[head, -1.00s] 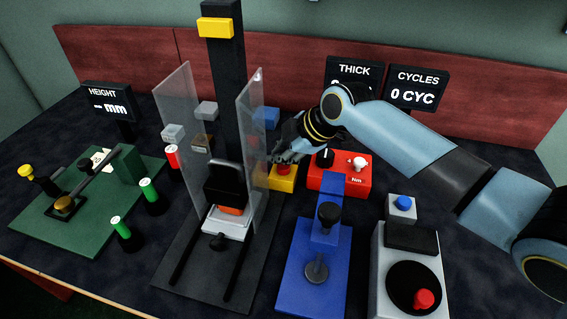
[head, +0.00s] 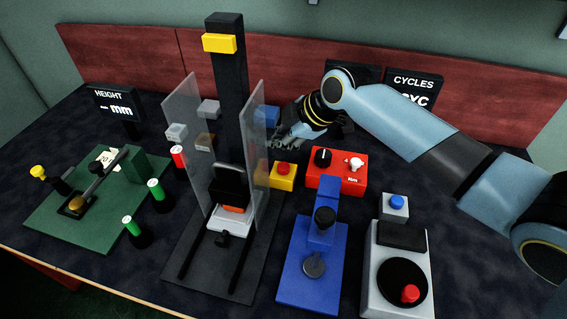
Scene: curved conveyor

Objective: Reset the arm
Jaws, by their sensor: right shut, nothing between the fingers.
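My right gripper (head: 283,140) is shut and empty. It hangs above and behind a yellow box with a red button (head: 284,171), apart from it. My right arm comes in from the right over the table, and its wrist hides most of the THICK display (head: 352,76). My left gripper is not in view.
A black press with clear side panels (head: 181,108) stands in the middle. A red box with knobs (head: 336,178), a blue fixture (head: 312,270) and a grey unit (head: 400,305) stand right of it. A green gauge board (head: 95,225) and coloured-top cylinders are at left.

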